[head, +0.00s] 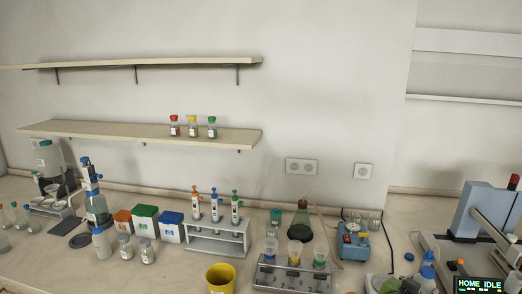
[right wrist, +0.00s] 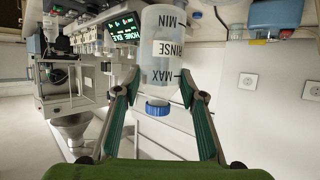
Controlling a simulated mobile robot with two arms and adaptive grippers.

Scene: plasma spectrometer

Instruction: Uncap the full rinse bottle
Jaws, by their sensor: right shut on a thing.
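In the right wrist view, which looks upside down, the rinse bottle (right wrist: 163,48) is a translucent white bottle with RINSE, MIN and MAX markings. Its blue cap (right wrist: 157,108) is on the end nearer the camera. My right gripper (right wrist: 160,84) has a finger on each side of the bottle and is shut on its body. Its fill level is hard to tell. A blue-capped bottle (head: 427,271) also shows at the lower right of the head view; I cannot tell whether it is the same one. My left gripper is not in view.
The instrument display (head: 480,285) reads HOME IDLE at the right. A tube rack (head: 290,279), a yellow cup (head: 220,278), a pipette stand (head: 217,242) and a blue device (head: 353,242) crowd the bench. Shelves (head: 90,128) hang on the wall.

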